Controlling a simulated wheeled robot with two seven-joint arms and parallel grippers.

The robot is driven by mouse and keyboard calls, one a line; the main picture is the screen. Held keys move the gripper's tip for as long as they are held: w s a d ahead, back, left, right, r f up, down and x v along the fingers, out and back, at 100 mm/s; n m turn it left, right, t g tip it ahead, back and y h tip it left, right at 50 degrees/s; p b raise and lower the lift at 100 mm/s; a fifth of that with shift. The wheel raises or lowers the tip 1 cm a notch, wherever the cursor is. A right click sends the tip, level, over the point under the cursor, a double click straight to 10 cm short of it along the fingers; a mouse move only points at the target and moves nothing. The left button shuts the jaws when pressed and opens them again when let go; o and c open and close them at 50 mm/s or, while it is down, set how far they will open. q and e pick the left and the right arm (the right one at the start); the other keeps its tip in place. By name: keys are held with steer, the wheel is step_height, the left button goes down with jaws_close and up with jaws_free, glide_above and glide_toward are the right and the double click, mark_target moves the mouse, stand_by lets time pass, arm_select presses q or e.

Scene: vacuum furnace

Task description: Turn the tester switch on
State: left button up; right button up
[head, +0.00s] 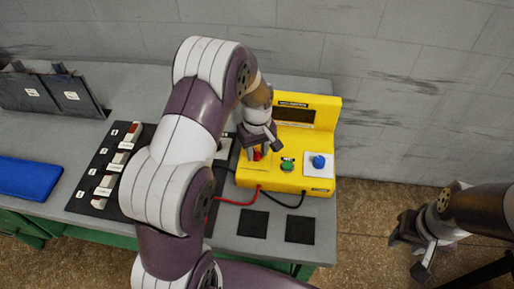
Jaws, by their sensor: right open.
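The yellow tester (320,140) stands at the right end of the grey bench, with a dark display on its raised back. Its sloping front carries a red part (257,155), a green button (287,164) and a blue knob (319,162) on a white plate. I cannot tell which one is the switch. My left gripper (260,148) is just over the red part and partly hides it. I cannot tell whether it touches it or how far its jaws are apart. My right gripper (408,256) is open and empty, off the bench at the lower right.
A red lead and a black lead run from the tester's front. Two black squares (253,223) lie before it. A black mat (87,184) with labelled pieces is left of my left arm, which hides part of it. A blue tray (28,178) and dark panels (72,95) are further left.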

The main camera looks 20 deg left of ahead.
arm_select(q)
steer(key=shift+w+f, duration=0.1)
steer(key=shift+a, duration=0.1)
jaws_close()
steer(key=shift+m, duration=0.4)
steer(key=m+p, duration=0.1)
steer(key=m, duration=0.3)
steer(key=shift+m, duration=0.3)
steer(key=m+p, duration=0.1)
steer(key=m, duration=0.2)
steer(key=shift+a, duration=0.1)
steer(key=shift+m, duration=1.7)
steer(key=shift+a+m, duration=0.1)
steer(key=shift+m, duration=0.2)
